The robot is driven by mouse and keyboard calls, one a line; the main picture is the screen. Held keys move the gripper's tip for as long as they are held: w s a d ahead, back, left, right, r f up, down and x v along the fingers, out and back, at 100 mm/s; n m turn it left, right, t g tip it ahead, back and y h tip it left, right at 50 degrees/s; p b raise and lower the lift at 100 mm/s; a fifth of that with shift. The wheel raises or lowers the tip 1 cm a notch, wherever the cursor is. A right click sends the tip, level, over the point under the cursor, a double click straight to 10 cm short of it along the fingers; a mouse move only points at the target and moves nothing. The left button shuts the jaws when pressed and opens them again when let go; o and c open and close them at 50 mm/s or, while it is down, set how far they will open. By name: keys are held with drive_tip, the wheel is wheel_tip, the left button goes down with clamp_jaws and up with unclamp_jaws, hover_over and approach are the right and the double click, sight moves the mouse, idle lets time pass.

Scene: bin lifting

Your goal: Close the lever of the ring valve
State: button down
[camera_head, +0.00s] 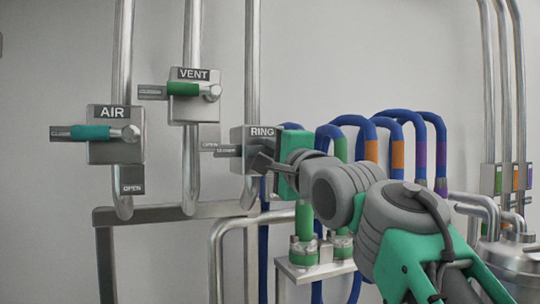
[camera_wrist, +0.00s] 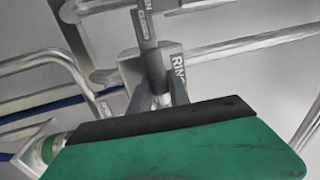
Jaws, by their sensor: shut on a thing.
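The ring valve is a grey box (camera_head: 240,136) marked RING, in the middle of the head view. In the wrist view its box (camera_wrist: 174,55) is just beyond my fingers. My gripper (camera_head: 260,162) is at the front of this box, with its green body to the right. In the wrist view my gripper (camera_wrist: 162,88) is shut on the grey lever (camera_wrist: 155,70). A narrow grey bar with lettering runs on from there to the top of that view. In the head view my fingers hide most of the lever, so its exact angle is hard to tell.
The AIR valve (camera_head: 104,150) and VENT valve (camera_head: 183,107) are at the left, their levers pointing left. Blue hoses (camera_head: 410,117) arch behind my arm. A metal pipe (camera_head: 252,60) rises above the ring valve. A grey rail (camera_head: 165,212) crosses below.

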sight(273, 152)
drive_tip(key=shift+r+m, duration=0.2)
drive_tip(key=shift+m, duration=0.2)
drive_tip(key=c, duration=1.2)
unclamp_jaws()
drive_tip(key=shift+f, duration=0.1)
drive_tip(key=shift+c, duration=0.2)
drive_tip(key=b+v, duration=0.2)
drive_tip(key=v, duration=0.4)
drive_tip(key=shift+s+d+f+b, duration=0.15)
drive_tip(key=shift+s+b, duration=0.15)
drive_tip(key=shift+s, duration=0.05)
drive_tip(key=shift+s+d, duration=0.1)
drive_tip(key=shift+s, duration=0.35)
